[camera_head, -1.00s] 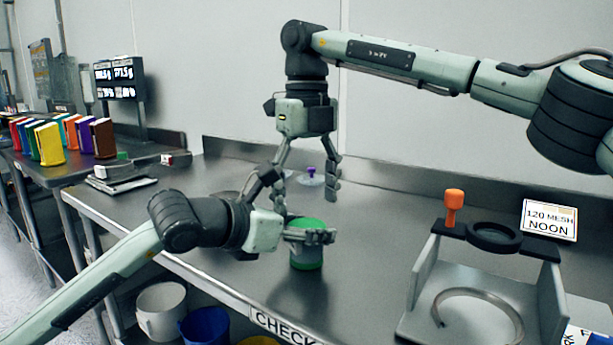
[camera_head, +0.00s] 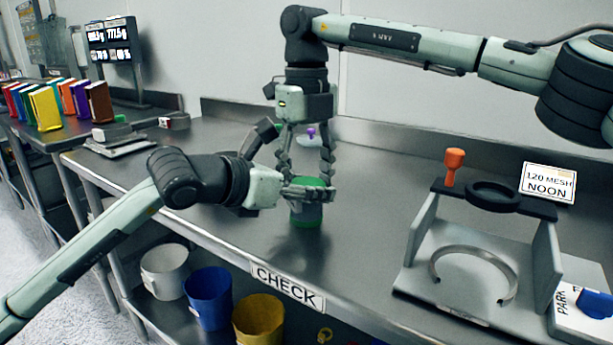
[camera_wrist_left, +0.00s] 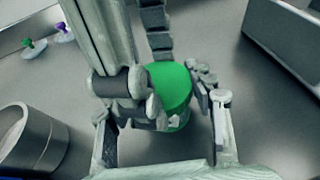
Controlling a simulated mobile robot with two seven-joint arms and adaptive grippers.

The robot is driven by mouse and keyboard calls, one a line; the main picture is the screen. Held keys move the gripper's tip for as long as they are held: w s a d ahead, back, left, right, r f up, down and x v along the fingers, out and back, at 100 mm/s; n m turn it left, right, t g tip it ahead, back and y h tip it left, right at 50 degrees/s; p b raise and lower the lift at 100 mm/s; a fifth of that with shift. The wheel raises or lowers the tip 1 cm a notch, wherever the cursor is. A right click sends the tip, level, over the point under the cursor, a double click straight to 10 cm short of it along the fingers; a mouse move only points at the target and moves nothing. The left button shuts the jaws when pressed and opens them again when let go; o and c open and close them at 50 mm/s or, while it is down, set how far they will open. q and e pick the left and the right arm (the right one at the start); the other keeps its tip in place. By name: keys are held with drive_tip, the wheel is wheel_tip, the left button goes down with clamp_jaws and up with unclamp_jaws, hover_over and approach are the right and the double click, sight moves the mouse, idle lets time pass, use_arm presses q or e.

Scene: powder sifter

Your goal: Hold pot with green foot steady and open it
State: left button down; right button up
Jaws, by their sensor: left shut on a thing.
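The pot (camera_head: 306,215) has a green foot and a green top (camera_head: 314,182). It stands upright near the front edge of the steel table. My left gripper (camera_head: 312,194) reaches in from the left and is shut around the pot's side, hiding its middle. In the left wrist view the green pot (camera_wrist_left: 170,85) sits between its fingers. My right gripper (camera_head: 306,172) points straight down over the pot, its fingers apart on either side of the green top. Whether they touch the top is hard to see.
A stand with a ring (camera_head: 495,195), an orange-handled tool (camera_head: 453,165) and a "120 MESH NOON" sign (camera_head: 548,184) are at the right. A purple-knobbed lid (camera_head: 310,134) lies behind. White (camera_head: 165,270), blue (camera_head: 208,297) and yellow (camera_head: 258,322) bins sit below the table.

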drive_tip(key=shift+c, duration=1.1)
drive_tip(key=shift+o, duration=0.2)
drive_tip(key=n, duration=0.4)
drive_tip(key=o, duration=1.3)
drive_tip(key=shift+c, duration=0.2)
